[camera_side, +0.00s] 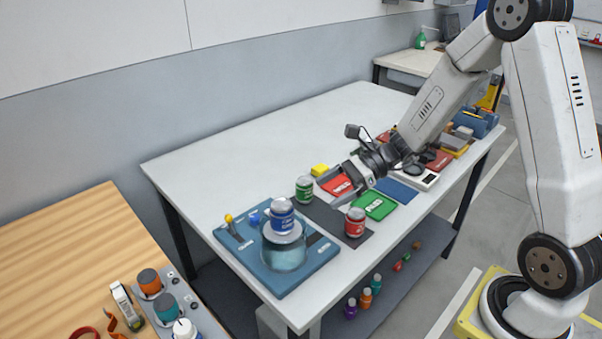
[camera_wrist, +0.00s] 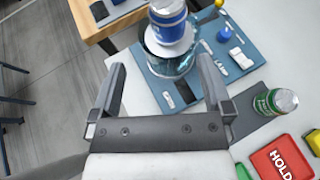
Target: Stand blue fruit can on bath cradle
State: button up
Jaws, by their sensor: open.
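The blue fruit can (camera_side: 282,214) stands upright on the pale round top of the bath cradle (camera_side: 284,239), above a clear bath vessel (camera_side: 285,257). In the wrist view the blue can (camera_wrist: 168,24) is at the top middle, cut off by the frame edge, with the cradle's pale top (camera_wrist: 172,48) under it. My gripper (camera_side: 330,189) is open and empty, to the right of the can and apart from it. In the wrist view my gripper's two fingers (camera_wrist: 160,63) point toward the bath, with nothing between them but the view beyond.
The bath stands on a blue board (camera_side: 250,262) with a yellow-topped stick (camera_side: 231,222). A green can (camera_side: 304,189) and a red can (camera_side: 355,222) stand on a dark mat close by. Red HOLD (camera_side: 337,186) and green (camera_side: 375,206) trays lie near my gripper. The table's back left is clear.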

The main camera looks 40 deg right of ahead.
jog(key=s+f+n+g+h, duration=0.2)
jog(key=s+n+h, duration=0.9)
jog(key=n, duration=1.1)
jog(key=shift+d+f+n+g+h, duration=0.3)
jog(key=shift+d+n+g+h, duration=0.05)
jog(key=shift+n+g+h, duration=0.05)
